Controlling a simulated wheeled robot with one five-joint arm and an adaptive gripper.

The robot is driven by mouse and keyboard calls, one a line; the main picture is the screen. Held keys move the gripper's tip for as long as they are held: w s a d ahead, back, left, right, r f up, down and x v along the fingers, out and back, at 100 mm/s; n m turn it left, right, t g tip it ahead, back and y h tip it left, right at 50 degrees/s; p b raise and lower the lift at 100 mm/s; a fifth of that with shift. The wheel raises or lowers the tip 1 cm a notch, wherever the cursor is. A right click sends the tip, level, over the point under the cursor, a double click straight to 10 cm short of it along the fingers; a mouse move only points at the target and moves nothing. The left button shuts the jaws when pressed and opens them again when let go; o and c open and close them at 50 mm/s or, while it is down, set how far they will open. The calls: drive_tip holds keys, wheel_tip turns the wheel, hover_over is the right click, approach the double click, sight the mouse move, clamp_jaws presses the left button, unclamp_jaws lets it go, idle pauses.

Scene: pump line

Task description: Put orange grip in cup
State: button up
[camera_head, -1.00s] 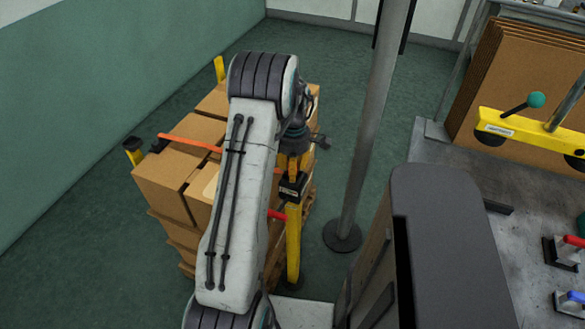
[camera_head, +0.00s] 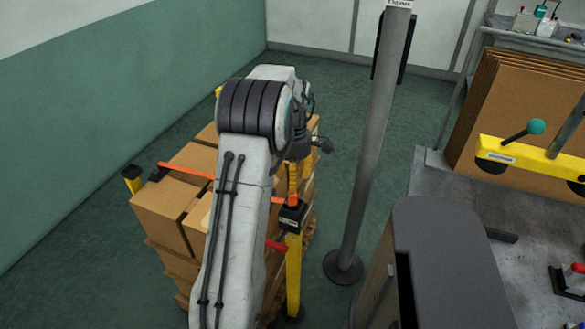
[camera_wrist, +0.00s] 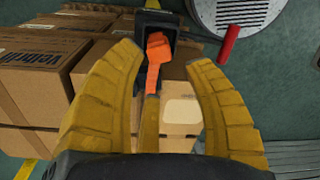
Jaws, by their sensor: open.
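The orange grip (camera_wrist: 157,58) shows in the wrist view as a folded orange piece with a narrow tail. It is at the mouth of a black cup-like holder (camera_wrist: 152,30); I cannot tell how deep it sits. In the head view this black holder (camera_head: 292,216) tops a yellow post at the right corner of the box stack, and an orange strap (camera_head: 187,170) crosses the boxes. My gripper (camera_wrist: 167,60) is open, its two yellow fingers spread on either side of the orange piece. I cannot tell whether they touch it. My arm hides part of the stack.
Stacked cartons (camera_head: 170,205) stand on a pallet. A red handle (camera_wrist: 229,44) sticks out close to the right finger. A grey pole (camera_head: 370,140) on a round base stands right of the stack. A workbench (camera_head: 530,235) is farther right; floor behind is clear.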

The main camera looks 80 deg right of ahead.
drive_tip(key=shift+w+d+r, duration=0.1)
drive_tip(key=shift+r, duration=2.2)
drive_tip(key=w+a+r+h, duration=0.15)
drive_tip(key=w+a, duration=0.25)
drive_tip(key=w, duration=0.4)
drive_tip(key=w+a+r+y, duration=0.1)
drive_tip(key=w+a+r, duration=0.25)
drive_tip(key=w, duration=0.45)
drive_tip(key=w+a+r+h, duration=0.1)
drive_tip(key=w+a, duration=0.3)
drive_tip(key=a, duration=0.3)
drive_tip(key=w+a+r, duration=0.1)
drive_tip(key=w+a, duration=0.4)
drive_tip(key=a, duration=0.1)
drive_tip(key=s+a+f+m+t, duration=0.1)
drive_tip(key=s+a, duration=0.1)
drive_tip(key=a, duration=1.1)
drive_tip(key=s+a+f+t, duration=0.1)
drive_tip(key=s+a+t, duration=0.1)
drive_tip(key=a, duration=1)
drive_tip(key=shift+s+a+f+m+y, duration=0.15)
drive_tip(key=shift+s+a+m+y, duration=0.2)
drive_tip(key=shift+s+m+y, duration=0.1)
